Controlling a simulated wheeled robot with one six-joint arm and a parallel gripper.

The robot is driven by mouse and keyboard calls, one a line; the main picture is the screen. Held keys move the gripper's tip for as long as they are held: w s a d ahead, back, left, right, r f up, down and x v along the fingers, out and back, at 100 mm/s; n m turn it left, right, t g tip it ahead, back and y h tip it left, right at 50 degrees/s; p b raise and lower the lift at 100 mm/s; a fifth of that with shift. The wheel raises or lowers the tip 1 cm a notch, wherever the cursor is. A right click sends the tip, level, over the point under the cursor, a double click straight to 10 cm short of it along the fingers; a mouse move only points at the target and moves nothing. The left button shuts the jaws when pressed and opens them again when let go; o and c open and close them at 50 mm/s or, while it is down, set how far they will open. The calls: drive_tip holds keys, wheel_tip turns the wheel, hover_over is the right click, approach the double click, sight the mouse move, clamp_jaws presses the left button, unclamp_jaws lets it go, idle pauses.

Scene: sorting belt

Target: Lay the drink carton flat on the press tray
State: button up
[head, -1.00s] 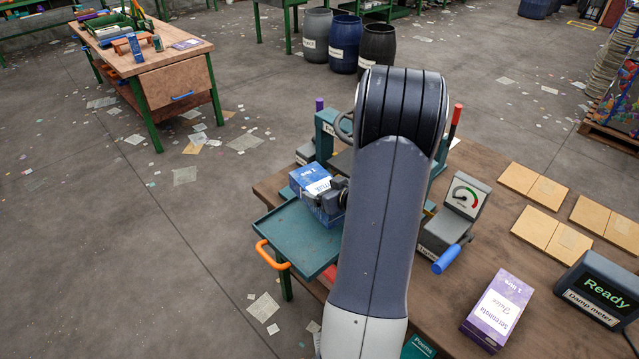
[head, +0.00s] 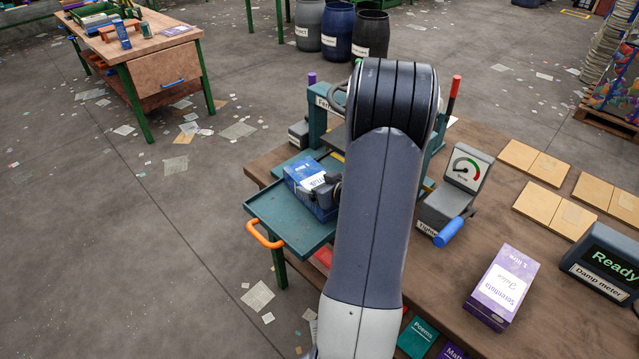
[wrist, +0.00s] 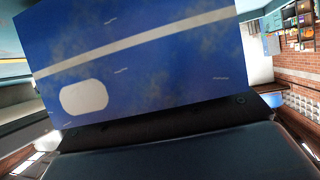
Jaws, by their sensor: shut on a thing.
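The blue drink carton (head: 298,178) has a white label and lies roughly level over the back part of the teal press tray (head: 290,222), which has an orange handle (head: 265,236). My gripper (head: 327,190) is shut on the carton from its right side. The arm hides part of the grip. Whether the carton's underside touches the tray or is slightly above it, I cannot tell. In the wrist view the carton's blue face (wrist: 140,60), with a pale stripe, fills the upper part, close to the gripper.
The press frame (head: 318,118) stands behind the tray, partly hidden by my arm. A gauge box with a blue handle (head: 447,232) is right of the arm. The tray's front is bare.

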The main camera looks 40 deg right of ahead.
drive_tip(key=shift+f, duration=0.35)
idle(0.3)
drive_tip(key=o, duration=0.9)
drive_tip(key=shift+c, duration=0.2)
drive_tip(key=d+v, duration=0.1)
drive_tip(key=v, duration=0.9)
drive_tip(key=shift+s+a+r, duration=0.2)
drive_tip(key=shift+s+a, duration=0.2)
drive_tip(key=shift+a, duration=0.1)
